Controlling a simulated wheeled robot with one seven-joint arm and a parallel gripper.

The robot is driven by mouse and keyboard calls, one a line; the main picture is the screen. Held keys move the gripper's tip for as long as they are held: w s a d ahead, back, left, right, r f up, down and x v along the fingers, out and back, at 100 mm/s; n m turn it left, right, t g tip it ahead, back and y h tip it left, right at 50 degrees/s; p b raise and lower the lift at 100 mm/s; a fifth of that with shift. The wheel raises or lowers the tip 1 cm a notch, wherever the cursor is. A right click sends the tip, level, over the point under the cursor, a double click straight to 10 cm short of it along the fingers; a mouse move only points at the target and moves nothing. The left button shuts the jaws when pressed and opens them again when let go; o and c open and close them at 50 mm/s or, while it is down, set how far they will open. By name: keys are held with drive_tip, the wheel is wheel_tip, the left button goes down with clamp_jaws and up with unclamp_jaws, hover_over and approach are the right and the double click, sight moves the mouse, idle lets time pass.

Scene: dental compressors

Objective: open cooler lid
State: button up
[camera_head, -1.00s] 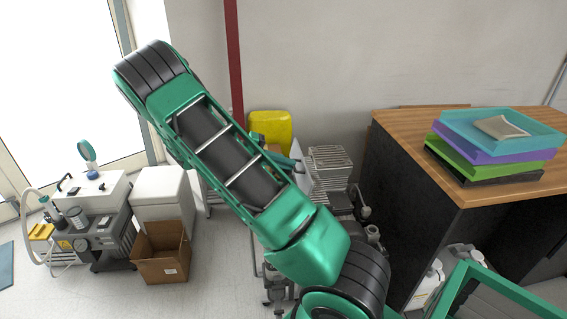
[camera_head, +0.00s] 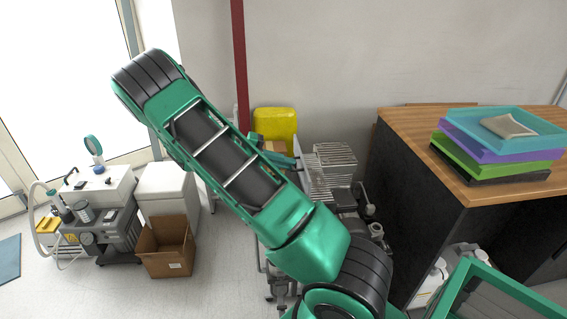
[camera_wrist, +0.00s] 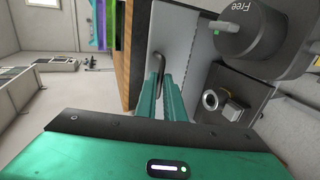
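A pale upright panel (camera_wrist: 183,40) with a grey bar handle (camera_wrist: 176,58) fills the upper middle of the wrist view; it looks like the cooler's lid, tilted up. In the head view the panel (camera_head: 308,168) stands beside a ribbed grey unit (camera_head: 334,164). My gripper (camera_wrist: 160,80) has its two green fingers close together at the handle, and they appear closed on it. In the head view my gripper (camera_head: 282,159) is small beyond my arm, at the panel's left edge. The cooler's body is mostly hidden by my arm.
A wooden-topped black cabinet (camera_head: 400,165) with stacked trays (camera_head: 500,145) stands at right. A yellow container (camera_head: 275,125) is by the wall. At left are a white box (camera_head: 165,190), a cardboard box (camera_head: 167,248) and a compressor cart (camera_head: 100,230). Floor at left front is clear.

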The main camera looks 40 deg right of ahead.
drive_tip(key=o, duration=0.4)
drive_tip(key=shift+s+f, duration=0.1)
drive_tip(key=shift+f, duration=0.1)
drive_tip(key=shift+c, duration=0.2)
drive_tip(key=shift+r, duration=0.1)
drive_tip(key=v, duration=1.1)
